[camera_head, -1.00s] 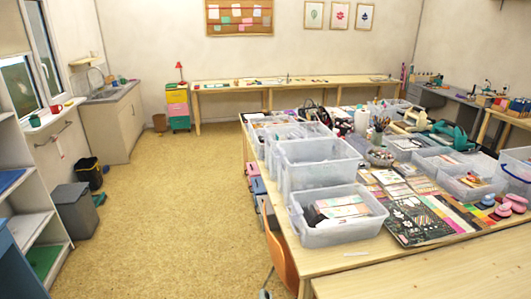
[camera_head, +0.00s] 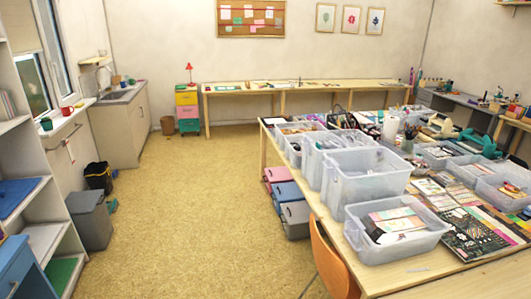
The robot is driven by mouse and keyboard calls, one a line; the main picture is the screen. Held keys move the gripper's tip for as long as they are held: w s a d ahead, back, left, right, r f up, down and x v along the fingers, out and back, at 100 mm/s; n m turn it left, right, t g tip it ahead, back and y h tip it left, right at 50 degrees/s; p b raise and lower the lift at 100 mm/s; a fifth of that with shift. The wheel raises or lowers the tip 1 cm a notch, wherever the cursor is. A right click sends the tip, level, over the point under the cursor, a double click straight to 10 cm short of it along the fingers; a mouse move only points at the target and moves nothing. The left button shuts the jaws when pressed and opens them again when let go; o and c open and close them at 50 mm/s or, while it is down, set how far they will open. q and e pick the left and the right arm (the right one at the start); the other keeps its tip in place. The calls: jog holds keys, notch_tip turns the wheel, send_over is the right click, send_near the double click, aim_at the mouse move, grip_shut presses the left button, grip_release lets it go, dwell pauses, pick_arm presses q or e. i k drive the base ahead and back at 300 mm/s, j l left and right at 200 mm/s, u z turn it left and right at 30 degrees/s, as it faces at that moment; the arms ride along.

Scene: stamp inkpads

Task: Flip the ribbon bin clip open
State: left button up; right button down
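Neither of my grippers is in view. No bin can be told for sure as the ribbon bin, and no clip can be made out. Three lidded boxes stand in a row on the floor beside the work table's left side: a pink one (camera_head: 277,175), a blue one (camera_head: 286,192) and a grey one (camera_head: 296,219). Clear plastic bins stand on the table, among them a tall one (camera_head: 352,188) and a low front one (camera_head: 385,243) with paper packs inside.
The work table (camera_head: 335,255) fills the right side, crowded with craft supplies. An orange chair (camera_head: 333,258) stands at its left edge. A grey bin (camera_head: 91,220) and shelves (camera_head: 48,238) stand on the left. The floor (camera_head: 190,200) between is clear.

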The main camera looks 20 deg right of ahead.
aim_at(331, 164)
jog(key=i+j, duration=0.2)
jog(key=i, duration=0.2)
jog(key=i+j, duration=0.2)
jog(key=i, duration=0.25)
jog(key=i+j, duration=0.2)
jog(key=i, duration=0.2)
jog(key=i+l+z, duration=0.15)
jog(key=i+z, duration=0.3)
jog(key=i, duration=0.15)
jog(key=i+z, duration=0.45)
jog(key=i, duration=0.15)
jog(key=i+j+z, duration=0.4)
jog(key=i, duration=0.15)
jog(key=i+l+z, duration=0.2)
jog(key=i+j, duration=0.05)
jog(key=j, duration=0.05)
